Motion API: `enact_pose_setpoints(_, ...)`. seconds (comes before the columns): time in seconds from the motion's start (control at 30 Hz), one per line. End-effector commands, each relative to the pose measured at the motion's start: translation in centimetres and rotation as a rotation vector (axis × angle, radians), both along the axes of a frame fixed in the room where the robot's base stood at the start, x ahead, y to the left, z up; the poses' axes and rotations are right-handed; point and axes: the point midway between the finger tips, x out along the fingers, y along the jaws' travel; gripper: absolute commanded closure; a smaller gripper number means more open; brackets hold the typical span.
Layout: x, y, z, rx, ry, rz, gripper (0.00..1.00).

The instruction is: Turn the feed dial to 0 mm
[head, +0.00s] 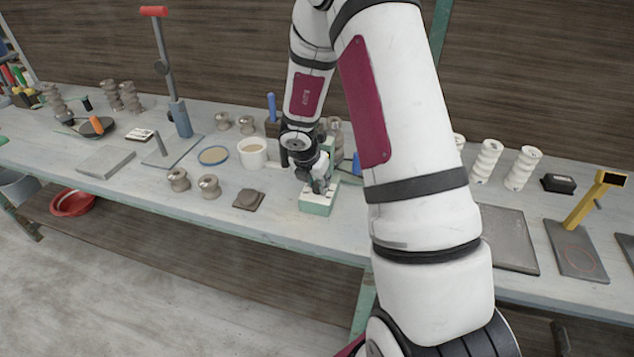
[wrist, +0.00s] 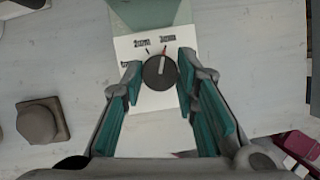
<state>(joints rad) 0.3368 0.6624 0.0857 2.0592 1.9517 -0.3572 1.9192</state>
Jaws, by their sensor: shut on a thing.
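The feed dial (wrist: 160,72) is a round dark knob on a white plate (wrist: 132,49). In the head view my gripper (head: 318,182) is down at the pale green machine (head: 318,206), and the dial is hidden there.
A brown square block (wrist: 41,122) lies left of the machine, also in the head view (head: 249,199). A cream mug (head: 252,154) and several clay pieces stand nearby. A yellow-armed stand (head: 590,205) is at the right. The bench front before the machine is clear.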

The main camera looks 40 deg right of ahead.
Motion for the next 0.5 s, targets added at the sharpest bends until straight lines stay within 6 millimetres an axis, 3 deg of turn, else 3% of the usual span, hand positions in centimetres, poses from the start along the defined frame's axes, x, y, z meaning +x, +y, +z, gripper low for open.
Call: enact_pose_setpoints(0.5, -0.14, -0.17, -0.10, 0.000, 0.000, 0.373, 1.00)
